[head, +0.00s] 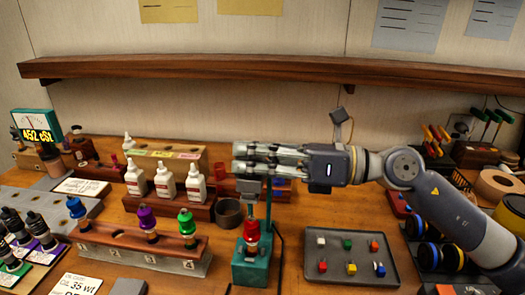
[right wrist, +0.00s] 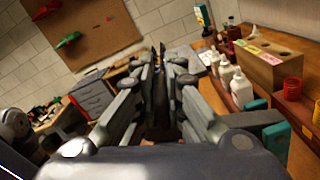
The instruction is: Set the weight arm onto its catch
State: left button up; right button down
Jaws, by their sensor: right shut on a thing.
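A teal stand (head: 258,268) is on the bench in the middle, with a teal upright post and a red-topped part (head: 251,232) on its base. My right gripper (head: 240,159) comes in from the right, level above this stand. In the right wrist view its fingers (right wrist: 160,72) close on a dark narrow bar (right wrist: 158,95), which I take for the weight arm. A small grey block (head: 248,186) shows just under the fingers, above the red-topped part. The fingers hide most of the arm, and I cannot make out the catch. My left gripper is not in view.
A dark tray (head: 355,280) with small coloured pieces lies to the right. A wooden rack (head: 130,240) with purple and green-topped parts stands left. White bottles (head: 165,180) and a dark cup (head: 229,212) are near the post. A shelf (head: 260,68) runs along the wall.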

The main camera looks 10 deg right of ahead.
jog(key=shift+s+a+f, duration=0.15)
jog(key=shift+s+f, duration=0.4)
jog(key=shift+f, duration=0.35)
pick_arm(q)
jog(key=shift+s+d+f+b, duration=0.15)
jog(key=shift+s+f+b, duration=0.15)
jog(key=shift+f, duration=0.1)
pick_arm(e)
jog(key=shift+s+a+f, duration=0.1)
jog(key=shift+s+f, duration=0.1)
jog(key=shift+f, duration=0.1)
jog(key=c, duration=1.7)
grip_release()
jog(key=shift+s, duration=0.1)
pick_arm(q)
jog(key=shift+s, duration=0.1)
pick_arm(e)
jog(key=shift+d, duration=0.25)
jog(key=v, duration=1.1)
jog(key=shift+d, duration=0.3)
